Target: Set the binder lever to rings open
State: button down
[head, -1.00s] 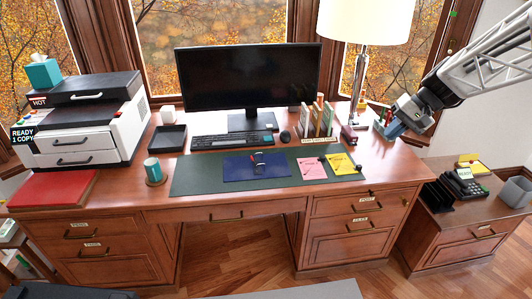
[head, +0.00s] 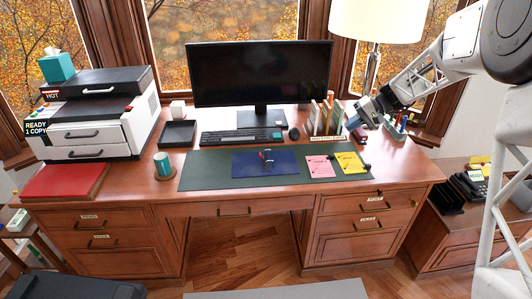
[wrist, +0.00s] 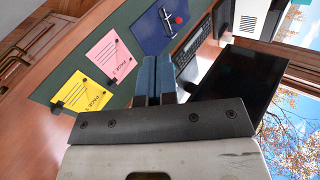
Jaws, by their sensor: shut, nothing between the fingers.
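The blue binder (head: 250,166) lies flat on the green desk mat, in front of the monitor. Its small lever (head: 267,154), with a red part, stands near the middle; it is too small to tell its position. In the wrist view the binder (wrist: 152,38) is at the top, with the lever's red tip (wrist: 179,20) on it. My gripper (head: 352,122) is shut and empty, above the right back of the desk, apart from the binder and to its right. Its blue fingers (wrist: 154,76) point toward the binder in the wrist view.
Pink (head: 320,167) and yellow (head: 352,162) sheets lie right of the binder. A book holder (head: 325,138), the keyboard (head: 240,136), a mouse (head: 294,133) and the monitor (head: 258,75) stand behind. A teal mug (head: 162,164) is at left. The mat's left part is clear.

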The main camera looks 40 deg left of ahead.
jog(key=w+a+f+n+g+y, duration=0.1)
jog(key=a+f, duration=0.7)
jog(key=a, duration=0.3)
jog(key=w+a+f+n+g, duration=0.1)
jog(key=a+f+g, duration=0.1)
jog(key=a+f, duration=0.7)
jog(key=a, duration=0.3)
jog(key=shift+w+f+n+g+y, duration=0.3)
jog(key=shift+w+y, duration=0.05)
jog(key=shift+y, duration=0.05)
jog(key=shift+a, duration=0.15)
jog(key=x, duration=1.4)
